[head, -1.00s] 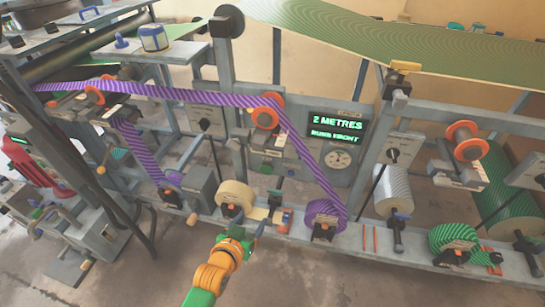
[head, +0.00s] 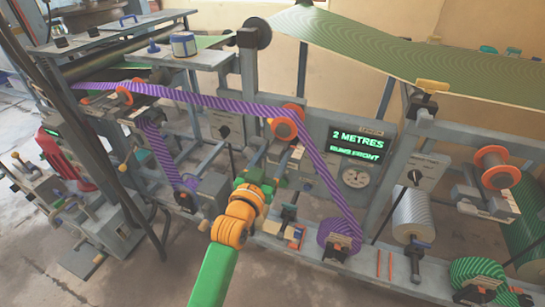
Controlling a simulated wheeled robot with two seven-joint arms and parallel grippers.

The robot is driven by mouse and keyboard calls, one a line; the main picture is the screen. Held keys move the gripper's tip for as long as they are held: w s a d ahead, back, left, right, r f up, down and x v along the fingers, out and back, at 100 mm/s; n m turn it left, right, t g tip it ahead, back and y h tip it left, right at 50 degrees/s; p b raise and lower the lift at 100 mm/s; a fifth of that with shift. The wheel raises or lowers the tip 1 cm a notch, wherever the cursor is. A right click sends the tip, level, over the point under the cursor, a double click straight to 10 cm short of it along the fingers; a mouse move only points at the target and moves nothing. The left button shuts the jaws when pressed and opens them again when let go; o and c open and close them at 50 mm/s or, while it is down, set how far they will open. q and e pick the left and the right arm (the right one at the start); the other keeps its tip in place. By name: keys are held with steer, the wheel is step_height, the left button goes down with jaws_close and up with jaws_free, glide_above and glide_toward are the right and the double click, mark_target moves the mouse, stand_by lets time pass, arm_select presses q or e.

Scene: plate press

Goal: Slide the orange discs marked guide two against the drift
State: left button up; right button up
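Orange discs sit on rollers of the plate press: a pair at the left (head: 125,93), a pair at the middle (head: 286,123) and a pair at the right (head: 497,167). Their small labels are too small to read, so I cannot tell which is guide two. A purple striped web (head: 200,99) runs over the left and middle rollers, then down to a purple roll (head: 340,237). My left gripper (head: 268,178) is below and left of the middle discs, apart from them. Its fingers are too small and partly hidden to judge. My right gripper is not in view.
A display (head: 357,145) reads "2 METRES" and "RUNS FRONT" beside the middle discs. A dial (head: 355,178) is under it. A silver roll (head: 413,215) and a green roll (head: 478,278) stand to the right. A green sheet (head: 390,48) spans the top.

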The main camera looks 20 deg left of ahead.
arm_select(q)
jaws_close()
stand_by(1.2)
